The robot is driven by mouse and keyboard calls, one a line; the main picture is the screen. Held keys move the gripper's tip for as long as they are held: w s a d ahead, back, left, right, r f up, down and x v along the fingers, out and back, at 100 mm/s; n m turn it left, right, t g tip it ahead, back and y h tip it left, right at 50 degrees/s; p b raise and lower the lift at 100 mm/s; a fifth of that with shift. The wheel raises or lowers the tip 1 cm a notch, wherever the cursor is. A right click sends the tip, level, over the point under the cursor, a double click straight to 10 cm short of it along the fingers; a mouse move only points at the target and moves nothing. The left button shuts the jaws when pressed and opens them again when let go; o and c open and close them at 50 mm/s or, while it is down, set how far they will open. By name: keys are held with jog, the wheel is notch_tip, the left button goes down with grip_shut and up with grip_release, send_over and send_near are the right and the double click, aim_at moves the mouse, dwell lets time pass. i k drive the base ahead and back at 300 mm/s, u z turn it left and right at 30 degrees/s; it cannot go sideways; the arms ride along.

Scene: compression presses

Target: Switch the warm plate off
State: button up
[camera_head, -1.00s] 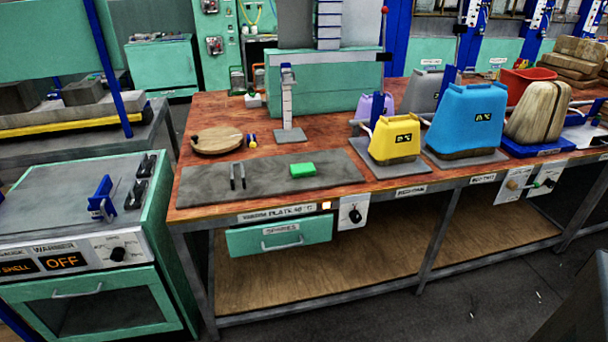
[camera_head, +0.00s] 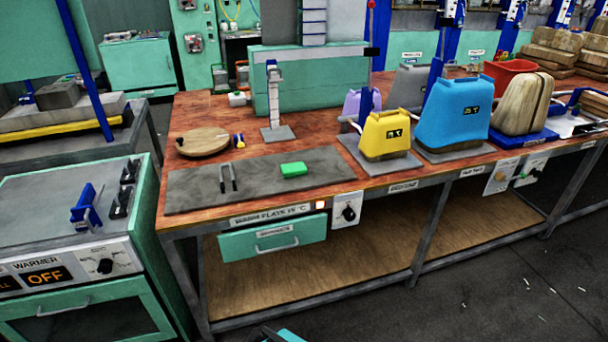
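The warm plate (camera_head: 262,184) is a flat grey slab along the front of the red-brown workbench. Its front-edge label (camera_head: 270,215) reads roughly "WARM PLATE" with a temperature too blurred to read surely. A small square lamp (camera_head: 320,205) beside the label glows orange-white. Right of it, a white panel carries a black rotary knob (camera_head: 348,213); its exact pointer direction is too small to tell. A green block (camera_head: 294,169) and dark tongs (camera_head: 228,178) lie on the plate.
A teal drawer (camera_head: 271,239) hangs below the plate. A teal warmer (camera_head: 75,250) with a display reading "OFF" stands at left. Yellow (camera_head: 386,137) and blue (camera_head: 456,118) press covers stand to the right on the bench.

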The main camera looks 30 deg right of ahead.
aim_at(350, 215)
jog(key=z, duration=0.65)
jog(key=k, duration=1)
jog(key=u, duration=0.05)
jog(key=i, duration=0.85)
